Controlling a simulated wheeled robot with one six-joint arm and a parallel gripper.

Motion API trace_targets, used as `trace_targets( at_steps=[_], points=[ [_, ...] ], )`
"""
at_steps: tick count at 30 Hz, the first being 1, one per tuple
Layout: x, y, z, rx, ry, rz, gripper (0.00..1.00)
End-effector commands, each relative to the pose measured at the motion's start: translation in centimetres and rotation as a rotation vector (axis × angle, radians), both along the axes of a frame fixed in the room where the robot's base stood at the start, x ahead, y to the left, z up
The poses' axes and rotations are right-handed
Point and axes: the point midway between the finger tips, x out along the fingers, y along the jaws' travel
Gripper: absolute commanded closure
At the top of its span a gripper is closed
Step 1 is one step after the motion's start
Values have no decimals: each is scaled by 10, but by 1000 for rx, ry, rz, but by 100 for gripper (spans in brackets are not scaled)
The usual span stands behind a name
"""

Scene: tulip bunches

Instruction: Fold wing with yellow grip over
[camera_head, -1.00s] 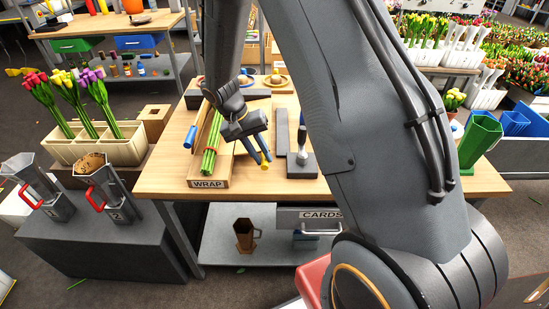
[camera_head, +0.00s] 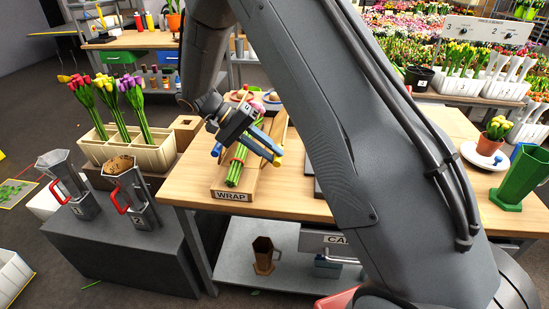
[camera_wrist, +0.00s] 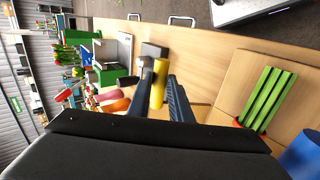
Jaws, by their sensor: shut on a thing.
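The wrap station (camera_head: 232,195), a wooden board marked WRAP, stands on the wooden table. A bunch of green stems (camera_head: 236,172) with an orange-red band lies on it. The stems also show at the right of the wrist view (camera_wrist: 268,98). A blue grip (camera_head: 216,150) is left of the stems, and shows at the wrist view's lower right (camera_wrist: 303,158). My gripper (camera_head: 266,149) is over the right side of the station. Its fingers are shut on the yellow grip (camera_wrist: 158,84). The wing under that grip is mostly hidden by my gripper.
My arm covers the table's middle in the head view. A green pitcher (camera_head: 520,178) and a potted tulip (camera_head: 492,137) stand at the table's right. A cream planter (camera_head: 160,155) with tulip bunches and two grey jugs (camera_head: 130,195) are to the left.

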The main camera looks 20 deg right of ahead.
Motion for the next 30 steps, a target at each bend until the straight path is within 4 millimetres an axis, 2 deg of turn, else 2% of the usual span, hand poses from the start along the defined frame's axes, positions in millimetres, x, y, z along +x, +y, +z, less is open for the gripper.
trace_targets(
  at_steps=[1, 6, 26, 27, 28, 30],
  points=[
    [2, 11, -9, 20, -7, 6, 100],
    [5, 18, -8, 20, -4, 8, 100],
    [6, 22, -8, 17, -1, 6, 100],
    [6, 22, -8, 17, -1, 6, 69],
    [6, 22, -8, 19, -1, 5, 64],
    [6, 21, -8, 18, 0, 4, 63]
  ],
)
